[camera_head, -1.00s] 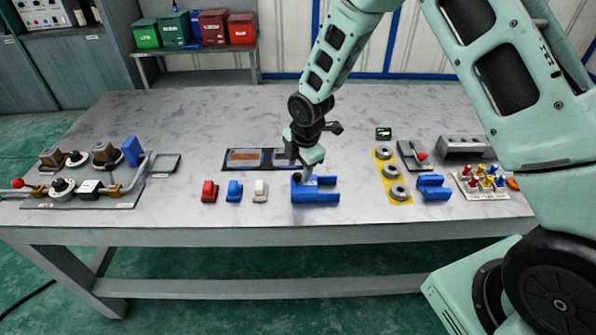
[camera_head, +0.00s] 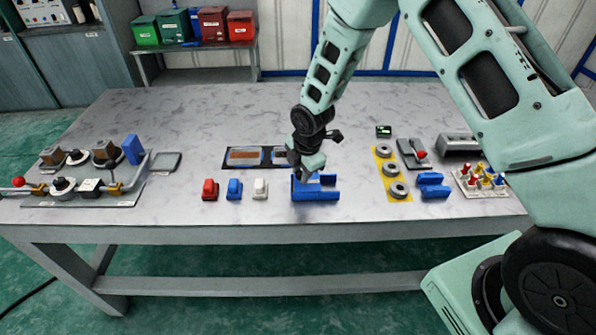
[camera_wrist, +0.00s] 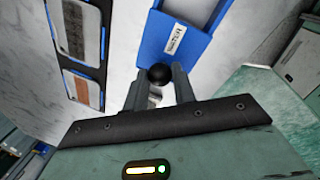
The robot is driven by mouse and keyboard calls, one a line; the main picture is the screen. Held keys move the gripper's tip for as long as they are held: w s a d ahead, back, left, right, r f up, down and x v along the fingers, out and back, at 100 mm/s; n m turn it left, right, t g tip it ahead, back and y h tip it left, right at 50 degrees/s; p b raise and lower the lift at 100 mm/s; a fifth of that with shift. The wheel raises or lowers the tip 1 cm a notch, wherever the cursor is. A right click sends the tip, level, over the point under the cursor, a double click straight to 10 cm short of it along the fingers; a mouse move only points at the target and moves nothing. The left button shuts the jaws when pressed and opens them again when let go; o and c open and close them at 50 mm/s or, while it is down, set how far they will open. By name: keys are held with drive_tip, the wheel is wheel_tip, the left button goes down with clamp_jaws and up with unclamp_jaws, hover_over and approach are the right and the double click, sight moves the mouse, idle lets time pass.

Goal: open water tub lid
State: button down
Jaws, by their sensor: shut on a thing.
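The blue water tub (camera_head: 317,195) stands near the front middle of the table. It also shows in the wrist view (camera_wrist: 150,48), with a white label (camera_wrist: 175,38) that reads WATER and a pale grey surface within its blue edges. I cannot tell whether that surface is a lid or the inside. My gripper (camera_head: 303,178) is at the tub's left end and hides part of it. In the wrist view my gripper (camera_wrist: 158,84) is shut on a round black knob (camera_wrist: 157,74) beside the labelled end. How the knob joins the lid is hidden.
Red (camera_head: 210,190), blue (camera_head: 234,189) and white (camera_head: 260,188) small blocks stand left of the tub. A dark panel (camera_head: 226,157) lies behind it. A yellow strip with grey rings (camera_head: 391,170) and a blue holder (camera_head: 432,186) are to the right.

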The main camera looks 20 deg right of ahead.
drive_tip(key=d, duration=0.2)
drive_tip(key=s+d, duration=0.1)
drive_tip(key=d, duration=0.1)
drive_tip(key=s+d, duration=0.1)
drive_tip(key=d, duration=0.1)
drive_tip(key=shift+w, duration=0.1)
drive_tip(key=c, duration=1.1)
unclamp_jaws()
drive_tip(key=shift+c, duration=0.2)
drive_tip(key=s+r, duration=0.3)
drive_tip(key=r, duration=1.4)
drive_tip(key=shift+s+d, duration=0.15)
drive_tip(key=shift+d, duration=0.25)
drive_tip(key=shift+a, duration=0.1)
